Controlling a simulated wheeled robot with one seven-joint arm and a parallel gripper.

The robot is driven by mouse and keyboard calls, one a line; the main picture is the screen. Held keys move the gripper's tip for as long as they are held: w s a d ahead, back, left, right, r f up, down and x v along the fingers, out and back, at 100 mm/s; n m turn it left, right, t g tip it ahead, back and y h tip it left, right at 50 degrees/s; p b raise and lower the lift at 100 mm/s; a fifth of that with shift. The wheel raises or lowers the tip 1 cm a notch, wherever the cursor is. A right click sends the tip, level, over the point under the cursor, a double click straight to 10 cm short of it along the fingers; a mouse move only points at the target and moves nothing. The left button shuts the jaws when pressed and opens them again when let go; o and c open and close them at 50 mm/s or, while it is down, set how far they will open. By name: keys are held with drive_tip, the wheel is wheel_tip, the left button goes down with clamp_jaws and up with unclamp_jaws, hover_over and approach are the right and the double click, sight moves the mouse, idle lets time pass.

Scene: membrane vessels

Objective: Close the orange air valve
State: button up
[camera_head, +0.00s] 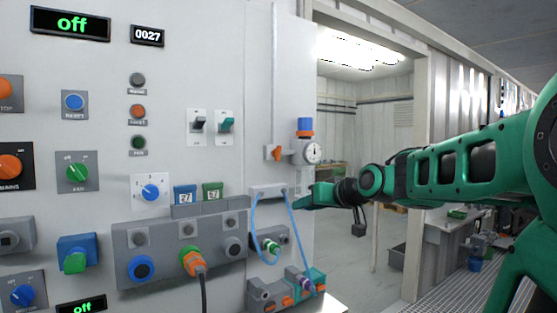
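The orange air valve (274,152) is a small orange handle on the thin grey pipe near the right edge of the panel. It shows in the head view, left of the pressure gauge (312,152). The handle is small, and its exact turn is hard to make out. My gripper (300,201) reaches in from the right on the green arm. In the picture its tip is below and a little right of the valve, apart from it. The fingers are small and seen from the side, so their opening does not show.
A grey box (268,190) with blue hoses (254,220) hangs below the valve, close to my gripper in the picture. A blue and orange fitting (305,127) sits above the gauge. Switches and knobs fill the panel (235,60) to the left. A doorway opens behind my arm.

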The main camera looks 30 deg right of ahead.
sight(279, 155)
drive_tip(key=w+d+r+n+t, duration=0.1)
drive_tip(key=w+r+t, duration=0.3)
drive_tip(key=r, duration=0.9)
drive_tip(key=shift+t+y, duration=0.3)
drive_tip(key=shift+y, duration=0.1)
drive_tip(key=w, duration=1)
drive_tip(key=shift+a+f, duration=0.1)
drive_tip(key=shift+a, duration=0.05)
drive_tip(key=c, duration=0.7)
